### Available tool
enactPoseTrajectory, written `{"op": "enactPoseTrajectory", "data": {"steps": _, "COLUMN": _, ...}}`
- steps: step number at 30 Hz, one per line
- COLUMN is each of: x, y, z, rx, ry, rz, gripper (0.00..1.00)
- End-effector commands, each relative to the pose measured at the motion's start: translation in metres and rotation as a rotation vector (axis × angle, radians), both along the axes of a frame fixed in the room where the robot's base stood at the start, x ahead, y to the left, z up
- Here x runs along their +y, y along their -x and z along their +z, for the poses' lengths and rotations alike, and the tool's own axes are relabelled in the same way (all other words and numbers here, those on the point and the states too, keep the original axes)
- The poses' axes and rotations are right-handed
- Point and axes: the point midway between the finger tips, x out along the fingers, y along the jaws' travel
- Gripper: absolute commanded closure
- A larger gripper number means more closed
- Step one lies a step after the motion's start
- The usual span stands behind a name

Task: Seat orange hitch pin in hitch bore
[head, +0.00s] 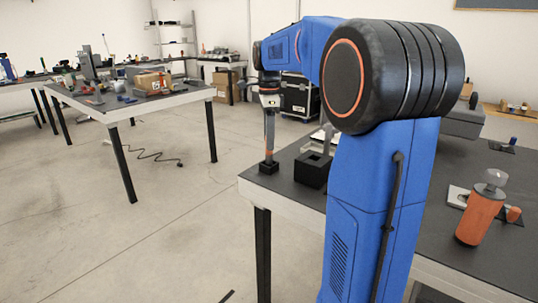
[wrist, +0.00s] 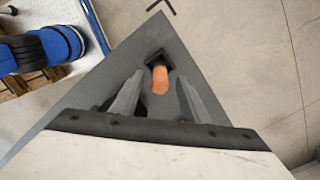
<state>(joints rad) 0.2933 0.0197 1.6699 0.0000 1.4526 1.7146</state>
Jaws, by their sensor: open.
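The orange hitch pin (wrist: 160,80) shows in the wrist view between my two gripper fingers, with a gap on each side. Its far end meets a small black block (wrist: 155,56) near the table's corner. In the head view the small block (head: 268,169) has a bit of orange, the pin (head: 269,158), at its top. The pin looks upright in or on this block; how deep it sits is hidden. My gripper (head: 270,143) points down just above the block. It is open around the pin. I cannot tell which block has the hitch bore.
A larger black block (head: 312,171) with a square opening stands close to the right of the small one. An orange bottle-like object (head: 481,214) stands at the right of the dark tabletop (head: 430,235). A cluttered table (head: 130,100) stands farther left, across open floor.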

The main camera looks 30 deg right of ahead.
Motion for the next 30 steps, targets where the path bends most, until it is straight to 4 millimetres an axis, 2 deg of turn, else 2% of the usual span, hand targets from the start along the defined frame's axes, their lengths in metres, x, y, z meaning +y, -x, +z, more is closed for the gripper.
{"op": "enactPoseTrajectory", "data": {"steps": 9, "x": 0.0, "y": 0.0, "z": -0.005, "rx": -0.001, "ry": 0.0, "rz": 0.0, "gripper": 0.58}}
{"op": "enactPoseTrajectory", "data": {"steps": 14, "x": 0.0, "y": 0.0, "z": -0.005, "rx": -0.001, "ry": 0.0, "rz": 0.0, "gripper": 0.97}}
{"op": "enactPoseTrajectory", "data": {"steps": 15, "x": 0.0, "y": 0.0, "z": -0.005, "rx": -0.001, "ry": 0.0, "rz": 0.0, "gripper": 1.0}}
{"op": "enactPoseTrajectory", "data": {"steps": 25, "x": 0.0, "y": 0.0, "z": -0.002, "rx": -0.002, "ry": 0.001, "rz": 0.0, "gripper": 1.0}}
{"op": "enactPoseTrajectory", "data": {"steps": 30, "x": 0.0, "y": -0.001, "z": 0.017, "rx": -0.004, "ry": 0.002, "rz": 0.0, "gripper": 1.0}}
